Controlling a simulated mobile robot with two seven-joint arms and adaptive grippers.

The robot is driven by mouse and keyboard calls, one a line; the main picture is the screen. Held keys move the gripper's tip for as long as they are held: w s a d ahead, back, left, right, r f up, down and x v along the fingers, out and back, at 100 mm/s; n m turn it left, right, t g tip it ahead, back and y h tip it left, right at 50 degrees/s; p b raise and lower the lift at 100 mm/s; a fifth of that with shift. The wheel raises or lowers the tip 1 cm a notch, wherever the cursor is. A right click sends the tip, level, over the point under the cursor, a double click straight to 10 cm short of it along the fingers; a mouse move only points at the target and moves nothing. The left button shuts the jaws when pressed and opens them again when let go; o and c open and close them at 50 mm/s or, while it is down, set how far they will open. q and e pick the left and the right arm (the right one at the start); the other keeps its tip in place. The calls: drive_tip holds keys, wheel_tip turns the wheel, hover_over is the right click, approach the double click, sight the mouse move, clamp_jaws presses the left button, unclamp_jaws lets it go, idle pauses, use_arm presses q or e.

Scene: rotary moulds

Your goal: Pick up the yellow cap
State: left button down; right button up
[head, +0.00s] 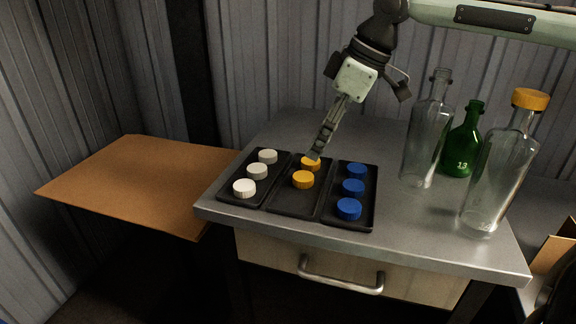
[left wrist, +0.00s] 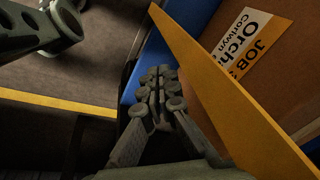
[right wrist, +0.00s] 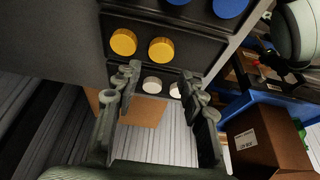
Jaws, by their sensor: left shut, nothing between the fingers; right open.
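Two yellow caps stand in the middle black tray (head: 288,206): a far cap (head: 311,163) and a near cap (head: 303,180). Both also show in the right wrist view, one at left (right wrist: 123,42) and one at right (right wrist: 161,50). My right gripper (head: 317,152) points down just above the far yellow cap and partly covers it in the head view. In the right wrist view its fingers (right wrist: 160,80) are apart with nothing held. My left gripper (left wrist: 158,78) is shut and empty, away from the trays. Another yellow cap (head: 530,99) sits on a clear bottle.
White caps (head: 257,171) fill the left tray and blue caps (head: 353,187) the right tray. A clear bottle (head: 425,145), a green bottle (head: 462,140) and the capped bottle (head: 490,185) stand at the right. A brown board (head: 140,180) lies left. An orange panel (left wrist: 235,95) is beside my left gripper.

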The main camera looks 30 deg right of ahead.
sight(304, 176)
drive_tip(key=shift+a+f, duration=0.15)
drive_tip(key=shift+f, duration=0.35)
drive_tip(key=x, duration=0.5)
drive_tip(key=shift+s+f, duration=0.1)
drive_tip(key=shift+f, duration=0.6)
drive_tip(key=shift+w, duration=0.25)
use_arm(q)
drive_tip(key=shift+s+a+f, duration=0.1)
drive_tip(key=shift+s+f, duration=0.05)
drive_tip(key=shift+s, duration=0.2)
use_arm(e)
drive_tip(key=c, duration=0.5)
